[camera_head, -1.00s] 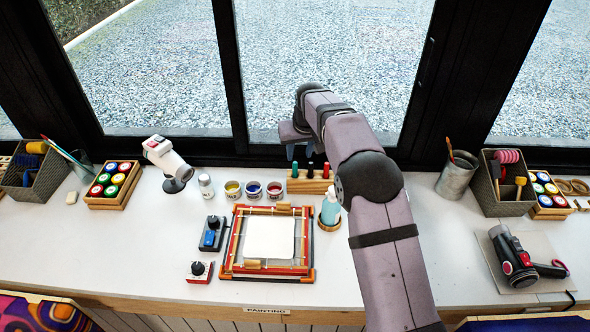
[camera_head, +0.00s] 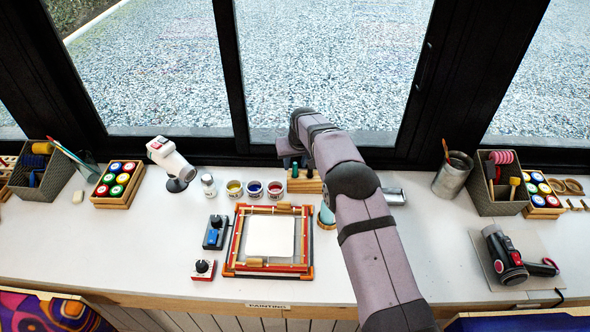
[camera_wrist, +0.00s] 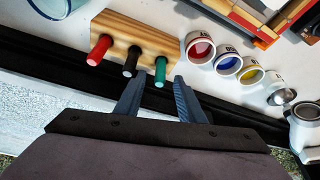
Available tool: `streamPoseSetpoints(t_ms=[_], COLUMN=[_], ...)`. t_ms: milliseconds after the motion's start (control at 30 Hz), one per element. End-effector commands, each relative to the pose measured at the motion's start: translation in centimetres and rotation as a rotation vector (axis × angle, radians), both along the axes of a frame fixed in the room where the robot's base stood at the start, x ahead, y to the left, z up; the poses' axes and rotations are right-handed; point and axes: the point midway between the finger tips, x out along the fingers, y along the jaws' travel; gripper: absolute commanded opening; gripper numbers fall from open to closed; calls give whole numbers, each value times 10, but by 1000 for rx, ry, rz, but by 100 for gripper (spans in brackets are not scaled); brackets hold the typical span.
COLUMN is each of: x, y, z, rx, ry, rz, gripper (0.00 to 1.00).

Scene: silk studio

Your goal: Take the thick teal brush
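In the wrist view a wooden block (camera_wrist: 135,45) holds three upright brushes with red, black and teal-green handles. The teal brush (camera_wrist: 160,71) is the one nearest the paint cups. My gripper (camera_wrist: 158,83) is open, with one finger to either side of the teal handle's end in the picture; I cannot tell whether either touches it. In the head view my gripper (camera_head: 291,160) is over the block (camera_head: 304,186), just above the teal handle. The black handle (camera_wrist: 131,65) and the red handle (camera_wrist: 99,50) stand beside it. The bristles are hidden.
Paint cups (camera_head: 254,188) stand left of the block. A printing frame (camera_head: 235,240) lies in front. The window frame (camera_head: 260,155) rises close behind.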

Motion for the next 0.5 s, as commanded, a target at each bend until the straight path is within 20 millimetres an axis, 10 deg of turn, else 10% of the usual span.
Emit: streamPoseSetpoints(t_ms=[267,400,500], x=[1,1,1], y=[0,0,0], z=[-2,-2,-2], rx=[0,0,0], ry=[0,0,0], rz=[0,0,0], gripper=[35,4,0])
